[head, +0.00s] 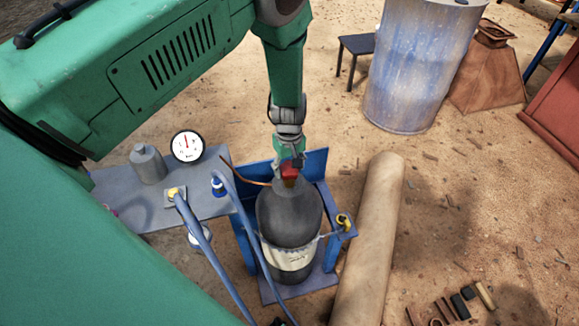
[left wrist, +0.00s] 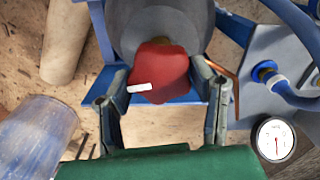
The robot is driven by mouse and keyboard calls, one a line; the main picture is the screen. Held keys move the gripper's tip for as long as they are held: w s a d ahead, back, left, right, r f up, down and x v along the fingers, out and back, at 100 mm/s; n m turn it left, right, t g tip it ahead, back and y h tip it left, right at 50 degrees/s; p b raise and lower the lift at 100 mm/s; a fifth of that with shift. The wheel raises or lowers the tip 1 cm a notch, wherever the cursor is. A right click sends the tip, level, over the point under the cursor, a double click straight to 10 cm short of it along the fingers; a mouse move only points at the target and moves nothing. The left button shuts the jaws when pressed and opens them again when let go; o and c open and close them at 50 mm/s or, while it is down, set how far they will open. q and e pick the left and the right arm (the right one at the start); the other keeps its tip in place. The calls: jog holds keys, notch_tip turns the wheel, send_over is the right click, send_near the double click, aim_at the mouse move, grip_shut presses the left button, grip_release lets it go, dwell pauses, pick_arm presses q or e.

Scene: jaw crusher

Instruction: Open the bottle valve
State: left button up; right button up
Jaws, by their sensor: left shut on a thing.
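A dark grey gas bottle (head: 289,218) with a pale label stands upright in a blue stand (head: 314,163) in the head view. Its red valve knob (head: 289,172) is on top, partly hidden by my left gripper (head: 288,163), which reaches down from above. In the left wrist view the red knob (left wrist: 160,68) with a white mark sits between the two fingers of my left gripper (left wrist: 163,80), in front of the grey bottle (left wrist: 140,22). The left gripper is shut on the knob. My right gripper is not in view.
A grey table (head: 205,205) at left holds a round gauge (head: 187,146) and a small grey canister (head: 147,163). Blue hoses (head: 243,240) run beside the bottle. A beige pipe (head: 370,240) lies right of it; a blue drum (head: 420,65) stands behind.

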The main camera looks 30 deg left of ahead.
aim_at(290, 166)
pick_arm(q)
jog(key=shift+w, duration=0.15)
jog(key=o, duration=1.2)
jog(key=shift+r, duration=0.15)
notch_tip(290, 166, up, 12)
jog(key=shift+f, duration=0.2)
